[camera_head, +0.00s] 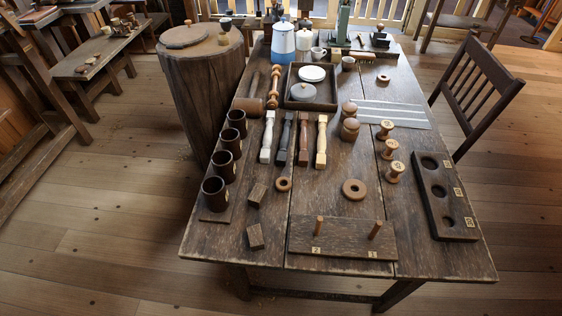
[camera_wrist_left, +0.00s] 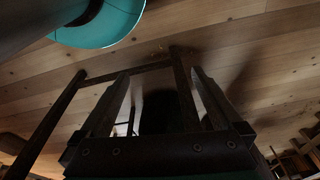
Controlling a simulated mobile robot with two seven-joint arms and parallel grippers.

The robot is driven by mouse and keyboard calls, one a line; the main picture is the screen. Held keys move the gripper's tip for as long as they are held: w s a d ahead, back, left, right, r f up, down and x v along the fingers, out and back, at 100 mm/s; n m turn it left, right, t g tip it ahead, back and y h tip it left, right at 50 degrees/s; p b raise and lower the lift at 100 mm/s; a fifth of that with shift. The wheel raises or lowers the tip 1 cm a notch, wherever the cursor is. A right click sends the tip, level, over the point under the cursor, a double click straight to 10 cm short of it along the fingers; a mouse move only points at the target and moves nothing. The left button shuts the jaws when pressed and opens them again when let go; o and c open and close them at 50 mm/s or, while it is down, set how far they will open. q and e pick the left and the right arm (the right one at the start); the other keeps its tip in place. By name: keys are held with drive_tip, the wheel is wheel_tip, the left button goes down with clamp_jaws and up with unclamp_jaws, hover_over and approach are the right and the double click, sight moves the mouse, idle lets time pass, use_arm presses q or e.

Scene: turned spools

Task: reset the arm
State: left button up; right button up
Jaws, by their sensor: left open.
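My left gripper (camera_wrist_left: 160,85) shows in the left wrist view with its two fingers spread wide apart and nothing between them. Beyond the fingers are a wooden floor and dark bars, possibly furniture legs. Neither gripper nor arm shows in the head view. My right gripper is in no view. The wooden table (camera_head: 265,225) stands in front of me in the head view, with its objects standing apart from any gripper.
Three numbered spools (camera_head: 390,150) stand near a slotted block (camera_head: 446,195) at the right. A peg board (camera_head: 342,240) lies at the near edge, with dark cups (camera_head: 214,193) at the left. A chair (camera_head: 478,88) and a stump (camera_head: 200,80) flank the table.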

use_arm(q)
drive_tip(key=s+a+f+g+b, duration=0.1)
drive_tip(key=s+a+f, duration=0.1)
drive_tip(key=s+f, duration=0.8)
drive_tip(key=shift+s+f+b, duration=0.15)
drive_tip(key=shift+s+b, duration=0.25)
drive_tip(key=shift+s, duration=0.35)
